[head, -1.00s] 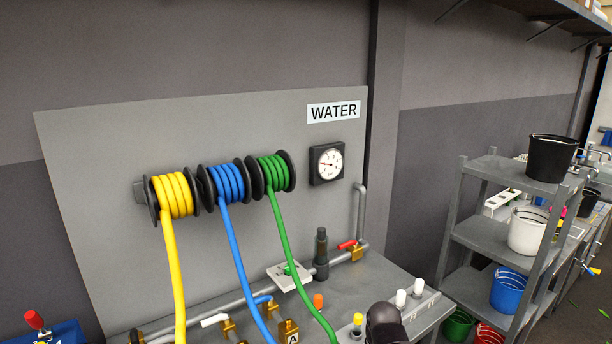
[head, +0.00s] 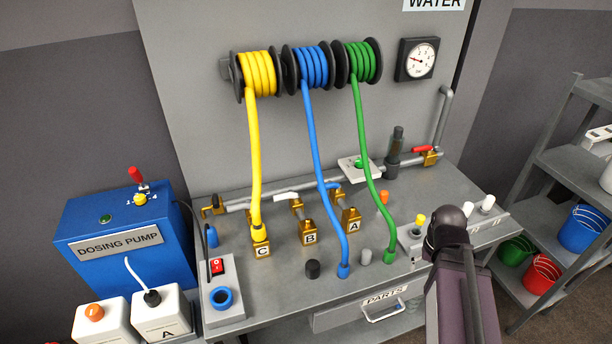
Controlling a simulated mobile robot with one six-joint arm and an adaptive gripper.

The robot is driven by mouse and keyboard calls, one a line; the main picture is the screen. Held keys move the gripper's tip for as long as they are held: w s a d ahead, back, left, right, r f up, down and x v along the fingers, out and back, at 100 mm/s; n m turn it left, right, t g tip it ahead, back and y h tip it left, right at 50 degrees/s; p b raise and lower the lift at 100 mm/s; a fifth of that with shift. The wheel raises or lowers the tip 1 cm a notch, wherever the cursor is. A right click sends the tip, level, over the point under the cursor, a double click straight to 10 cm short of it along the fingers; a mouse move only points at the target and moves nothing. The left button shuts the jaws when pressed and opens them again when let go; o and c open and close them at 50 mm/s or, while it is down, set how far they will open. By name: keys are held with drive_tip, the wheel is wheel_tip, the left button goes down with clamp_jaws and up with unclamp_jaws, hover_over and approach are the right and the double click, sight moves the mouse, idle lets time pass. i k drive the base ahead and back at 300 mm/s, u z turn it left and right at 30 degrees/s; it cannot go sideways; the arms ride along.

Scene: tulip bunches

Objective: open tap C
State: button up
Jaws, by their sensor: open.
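The brass piece labelled C (head: 262,250) stands on the bench at the front left of the pipe row. The yellow hose (head: 254,160) comes down from its reel and ends at it. The hose covers much of the fitting behind it, so I cannot make out its lever or its position. To the right stand the brass pieces labelled B (head: 310,239) and A (head: 351,221). A white lever (head: 286,197) shows behind B and a blue one (head: 330,186) behind A. My arm shows at the lower right, away from C; my gripper is not in view.
A blue dosing pump (head: 120,250) and a box with a red switch (head: 222,290) stand left of C. The blue hose (head: 318,150) and green hose (head: 366,150) hang to the right.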

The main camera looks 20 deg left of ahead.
sight(241, 205)
drive_tip(key=u, duration=4.15)
drive_tip(key=i, duration=0.1)
drive_tip(key=z, duration=2.75)
